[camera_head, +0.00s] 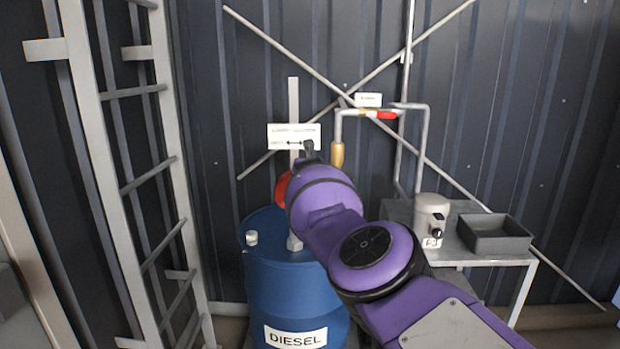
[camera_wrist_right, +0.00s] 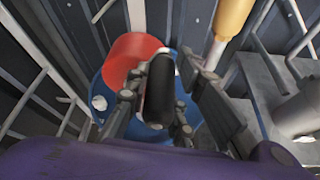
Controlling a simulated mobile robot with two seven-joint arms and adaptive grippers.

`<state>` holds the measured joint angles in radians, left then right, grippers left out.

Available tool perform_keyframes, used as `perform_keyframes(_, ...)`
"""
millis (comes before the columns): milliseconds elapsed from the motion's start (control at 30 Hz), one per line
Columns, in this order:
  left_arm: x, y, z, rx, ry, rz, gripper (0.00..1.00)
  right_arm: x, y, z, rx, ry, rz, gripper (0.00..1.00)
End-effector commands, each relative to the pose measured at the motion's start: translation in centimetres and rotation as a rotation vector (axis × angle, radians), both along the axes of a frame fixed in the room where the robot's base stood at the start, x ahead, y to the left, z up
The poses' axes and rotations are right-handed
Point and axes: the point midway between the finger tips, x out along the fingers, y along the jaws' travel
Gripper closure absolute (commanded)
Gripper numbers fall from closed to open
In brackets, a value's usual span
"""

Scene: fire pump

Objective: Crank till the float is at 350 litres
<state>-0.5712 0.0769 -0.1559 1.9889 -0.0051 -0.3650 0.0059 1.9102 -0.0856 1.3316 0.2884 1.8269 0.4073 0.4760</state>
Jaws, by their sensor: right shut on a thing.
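A blue drum (camera_head: 290,285) labelled DIESEL stands at the centre bottom. A red pump body (camera_head: 282,190) shows above it, mostly hidden behind my right arm; it is clearer in the right wrist view (camera_wrist_right: 130,55). In that view a black crank handle (camera_wrist_right: 158,88) lies between the fingers of my right gripper (camera_wrist_right: 160,105), which is shut on it. A white plate (camera_head: 285,130) on a grey upright post (camera_head: 293,95) stands above the drum; its lettering is too small to read. I cannot make out a float. My left gripper is not in view.
A grey ladder (camera_head: 130,190) stands at the left. A pipe with a brass nozzle (camera_head: 337,155) and a red valve lever (camera_head: 385,115) is right of the plate. A table (camera_head: 480,258) at right bears a grey canister (camera_head: 432,213) and a dark tray (camera_head: 495,240).

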Motion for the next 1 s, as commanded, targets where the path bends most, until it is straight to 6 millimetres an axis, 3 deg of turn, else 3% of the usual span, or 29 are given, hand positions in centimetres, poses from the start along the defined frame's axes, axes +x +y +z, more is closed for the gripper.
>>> perform_keyframes(400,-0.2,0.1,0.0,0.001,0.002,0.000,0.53,0.0,0.0,-0.2,0.006,0.002,-0.001,1.00)
perform_keyframes(433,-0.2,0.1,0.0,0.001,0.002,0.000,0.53,0.0,0.0,-0.2,0.006,0.002,-0.001,0.78)
perform_keyframes(567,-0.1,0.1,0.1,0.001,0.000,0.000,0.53,0.0,0.0,-0.2,0.006,0.002,0.000,0.63)
perform_keyframes(867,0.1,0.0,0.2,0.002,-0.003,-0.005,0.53,0.0,0.1,0.0,0.005,0.001,0.000,0.63)
perform_keyframes(1000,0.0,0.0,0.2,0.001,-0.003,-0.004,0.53,0.0,0.0,1.5,0.008,-0.001,-0.002,0.63)
